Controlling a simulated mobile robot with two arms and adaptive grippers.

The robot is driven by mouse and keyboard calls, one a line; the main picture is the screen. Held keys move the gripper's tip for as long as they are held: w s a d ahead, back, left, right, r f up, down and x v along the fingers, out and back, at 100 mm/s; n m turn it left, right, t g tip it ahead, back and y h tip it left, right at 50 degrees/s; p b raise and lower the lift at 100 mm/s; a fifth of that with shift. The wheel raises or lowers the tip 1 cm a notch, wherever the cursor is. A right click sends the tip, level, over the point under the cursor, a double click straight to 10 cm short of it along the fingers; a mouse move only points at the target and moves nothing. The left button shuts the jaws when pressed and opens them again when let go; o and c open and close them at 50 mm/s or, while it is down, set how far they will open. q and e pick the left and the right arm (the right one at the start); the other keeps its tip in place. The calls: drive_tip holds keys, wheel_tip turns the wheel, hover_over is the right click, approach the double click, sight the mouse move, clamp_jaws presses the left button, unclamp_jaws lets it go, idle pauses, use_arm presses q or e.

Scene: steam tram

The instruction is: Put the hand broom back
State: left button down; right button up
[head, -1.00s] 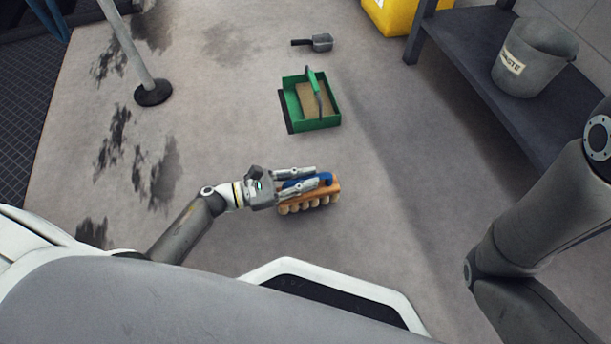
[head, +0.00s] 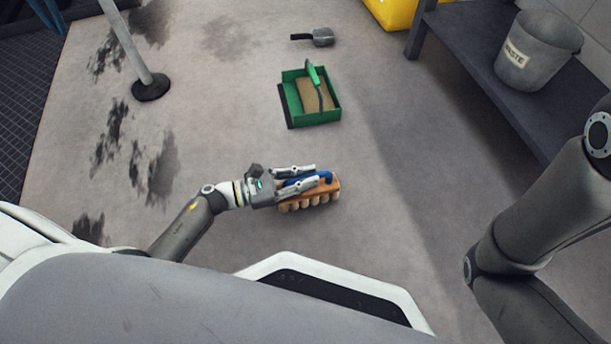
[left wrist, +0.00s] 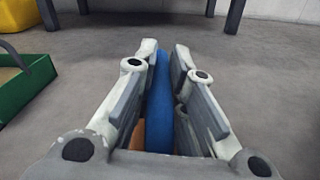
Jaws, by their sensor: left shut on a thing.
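The hand broom (head: 322,196) has an orange-brown body, pale bristle tufts along its near side and a blue handle. It is low over or on the grey floor in the head view; I cannot tell whether the bristles touch. My left gripper (head: 314,176) is shut on its blue handle, coming from the left. In the left wrist view, the blue handle (left wrist: 159,100) stands between the two fingers, with a little of the orange body showing below. My right arm shows at the right edge, but its gripper is out of view.
A green tray (head: 334,118) with sandy contents and a green-handled tool stands beyond the broom. A grey scoop (head: 322,37) lies behind it. A post (head: 150,88) stands left; a dark bench (head: 470,60) with a waste bucket (head: 540,50) stands right. Floor between is clear.

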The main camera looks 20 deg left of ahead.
use_arm(q)
drive_tip(key=shift+f, duration=0.25)
drive_tip(key=c, duration=1.5)
unclamp_jaws()
drive_tip(key=shift+o, duration=0.4)
drive_tip(key=v, duration=1.2)
